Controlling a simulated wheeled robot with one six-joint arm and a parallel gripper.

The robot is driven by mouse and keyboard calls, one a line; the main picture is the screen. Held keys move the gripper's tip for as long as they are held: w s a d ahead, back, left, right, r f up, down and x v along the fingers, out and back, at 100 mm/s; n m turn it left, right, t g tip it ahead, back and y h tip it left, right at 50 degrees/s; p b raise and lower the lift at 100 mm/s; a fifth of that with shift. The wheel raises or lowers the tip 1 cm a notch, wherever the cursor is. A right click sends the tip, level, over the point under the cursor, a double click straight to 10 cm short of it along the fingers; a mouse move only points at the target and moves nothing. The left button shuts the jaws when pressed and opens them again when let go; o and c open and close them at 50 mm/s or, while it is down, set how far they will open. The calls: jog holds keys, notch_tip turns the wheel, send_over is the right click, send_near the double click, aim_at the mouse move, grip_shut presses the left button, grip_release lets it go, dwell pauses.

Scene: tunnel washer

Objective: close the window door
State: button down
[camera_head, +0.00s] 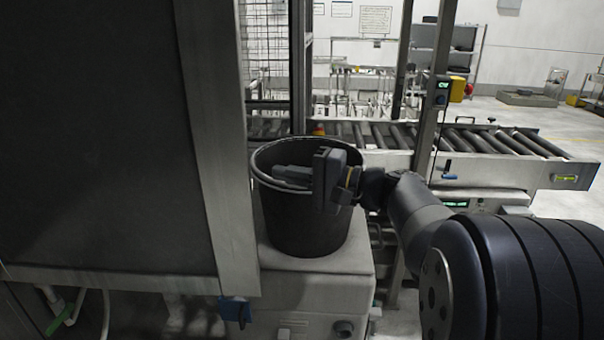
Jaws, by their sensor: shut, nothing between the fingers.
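A large dark panel (95,130) with a wide grey metal frame (215,130) fills the left of the head view. It may be the window door, but I cannot tell for sure, nor whether it stands open. A blue fitting (236,309) sits at the frame's lower right corner. My gripper (278,176) is to the right of this frame, apart from it in the picture. Its fingers point left, shut and empty. It overlaps the mouth of a dark bucket, and I cannot tell whether it is inside or in front of it.
The dark bucket (300,228) stands on a light grey cabinet (310,290) close beside the frame. A wire mesh guard (266,60) and a metal post (430,90) stand behind. A roller conveyor (480,140) runs to the right. Open floor lies at the far right.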

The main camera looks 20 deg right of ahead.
jog(key=a+p, duration=0.1)
jog(key=a, duration=0.1)
jog(key=s+a+p, duration=0.1)
jog(key=a, duration=0.2)
dwell(0.3)
jog(key=shift+s+a, duration=0.1)
jog(key=shift+s, duration=0.05)
